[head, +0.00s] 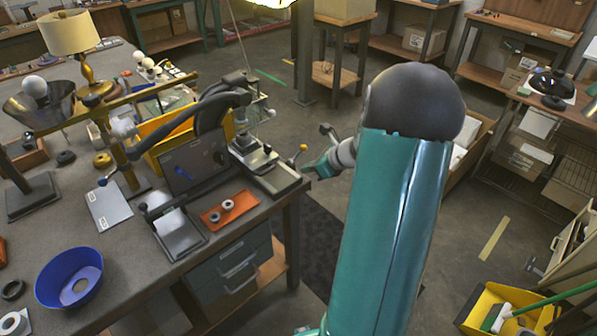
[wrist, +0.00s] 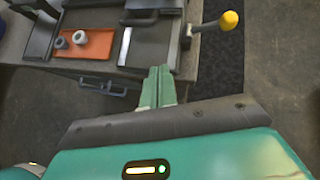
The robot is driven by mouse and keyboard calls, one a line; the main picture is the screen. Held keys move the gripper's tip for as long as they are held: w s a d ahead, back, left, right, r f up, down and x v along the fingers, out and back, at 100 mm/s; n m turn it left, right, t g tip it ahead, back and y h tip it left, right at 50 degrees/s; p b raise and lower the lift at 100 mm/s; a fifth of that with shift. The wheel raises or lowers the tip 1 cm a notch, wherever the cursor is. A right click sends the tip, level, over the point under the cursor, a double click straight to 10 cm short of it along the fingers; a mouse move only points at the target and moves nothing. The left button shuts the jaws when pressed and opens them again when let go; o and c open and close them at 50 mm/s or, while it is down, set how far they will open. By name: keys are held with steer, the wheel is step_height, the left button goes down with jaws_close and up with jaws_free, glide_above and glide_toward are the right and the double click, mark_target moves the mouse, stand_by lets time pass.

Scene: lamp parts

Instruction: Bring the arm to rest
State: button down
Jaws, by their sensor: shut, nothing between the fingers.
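My gripper (wrist: 158,88) is shut and empty in the wrist view, its two green fingers pressed together. It points toward the bench edge, near a lever with a yellow knob (wrist: 229,20). In the head view my green arm fills the middle right and hides much of the floor behind it. My gripper (head: 322,168) shows there just left of the arm, beside the right end of the bench machine (head: 268,172). I cannot tell the exact gap between them.
The workbench (head: 130,262) holds an orange tray (head: 212,220) with small round parts, a blue bowl (head: 50,290) and a lamp with a cream shade (head: 68,33). A yellow bin (head: 480,305) stands on the floor at lower right. Open floor (head: 480,200) lies right of my arm.

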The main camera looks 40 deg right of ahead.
steer(key=s+a+r+n+g, duration=0.25)
steer(key=a+r+n, duration=0.45)
steer(key=a, duration=0.4)
steer(key=s+a+r+n+g, duration=0.25)
steer(key=a+r+n, duration=0.35)
steer(key=a+n, duration=0.4)
steer(key=s+a+r+n+t+h, duration=0.1)
steer(key=s+a+r+n+h, duration=0.2)
steer(key=s+a+n, duration=0.9)
steer(key=s+r+n, duration=0.1)
steer(key=n, duration=0.2)
steer(key=shift+r, duration=0.35)
